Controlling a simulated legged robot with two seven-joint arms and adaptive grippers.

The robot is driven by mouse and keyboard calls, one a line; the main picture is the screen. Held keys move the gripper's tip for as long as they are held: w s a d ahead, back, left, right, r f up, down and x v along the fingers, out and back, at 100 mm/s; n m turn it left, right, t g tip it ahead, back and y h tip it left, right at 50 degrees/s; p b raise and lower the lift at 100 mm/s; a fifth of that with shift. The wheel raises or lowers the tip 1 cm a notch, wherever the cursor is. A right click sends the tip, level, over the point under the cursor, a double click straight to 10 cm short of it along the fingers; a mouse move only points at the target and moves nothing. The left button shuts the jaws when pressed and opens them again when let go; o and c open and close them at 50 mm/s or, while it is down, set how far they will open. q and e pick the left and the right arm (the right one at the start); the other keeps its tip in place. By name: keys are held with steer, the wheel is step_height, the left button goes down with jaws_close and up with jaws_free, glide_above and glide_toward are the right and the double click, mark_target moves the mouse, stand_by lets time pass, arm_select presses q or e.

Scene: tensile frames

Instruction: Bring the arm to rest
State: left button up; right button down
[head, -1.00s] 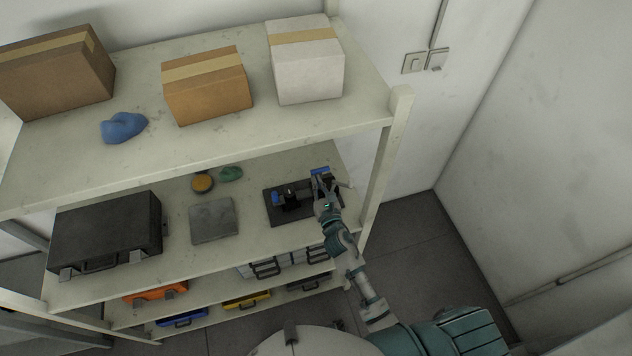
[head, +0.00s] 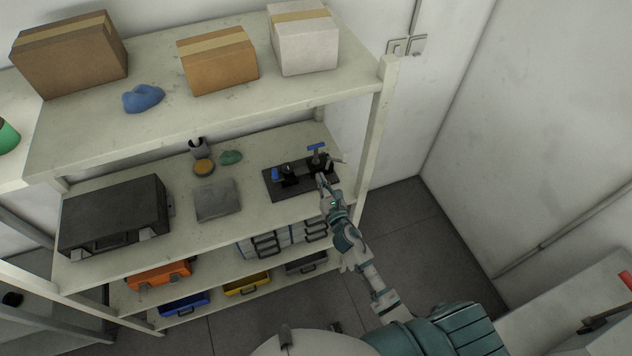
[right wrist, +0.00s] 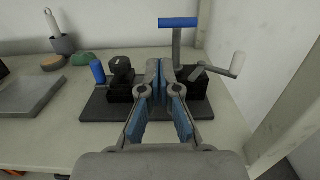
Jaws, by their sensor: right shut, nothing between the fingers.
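The tensile frame, a black base plate (head: 286,191) with dark blocks, stands on the middle shelf; the plate also shows in the right wrist view (right wrist: 104,110). A blue-topped T-shaped post (right wrist: 178,24) and a crank with a pale grip (right wrist: 237,64) are at its right. A blue knob (right wrist: 97,71) and a round black knob (right wrist: 121,66) are at its left. My right gripper (head: 321,178) is at the front of the frame, shut and empty; in the right wrist view its fingertips (right wrist: 159,72) meet in front of the plate's middle. My left gripper is not in view.
A grey slab (head: 217,201), an ochre disc (head: 204,168), a green lump (head: 230,157) and a black case (head: 115,218) sit left on the same shelf. Boxes (head: 217,62) stand on the upper shelf (head: 200,110). A shelf post (head: 373,130) rises right of my gripper. Floor (head: 395,245) is clear.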

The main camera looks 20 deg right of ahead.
steer(key=s+d+f+m+g+h, duration=0.2)
steer(key=s+d+f+m+g, duration=0.15)
steer(key=s+m, duration=0.55)
steer(key=s+d+f+m+g+h, duration=0.2)
steer(key=s+f+m+g, duration=0.25)
steer(key=m, duration=0.75)
steer(key=s+a+f+m+g+y, duration=0.2)
steer(key=s+m+g, duration=0.2)
steer(key=s+m, duration=0.45)
steer(key=s+a+f+m+g+y, duration=0.25)
steer(key=s+m, duration=0.25)
steer(key=s, duration=0.6)
step_height(320, 180, down, 25)
steer(key=s+g, duration=0.2)
steer(key=s, duration=0.1)
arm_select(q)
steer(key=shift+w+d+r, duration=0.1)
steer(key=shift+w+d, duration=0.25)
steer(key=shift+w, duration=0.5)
arm_select(e)
steer(key=s+d+f+g+h, duration=0.1)
steer(key=s+d+f, duration=0.2)
steer(key=s+f, duration=1.3)
steer(key=shift+s+d, duration=0.2)
steer(key=shift+s, duration=0.3)
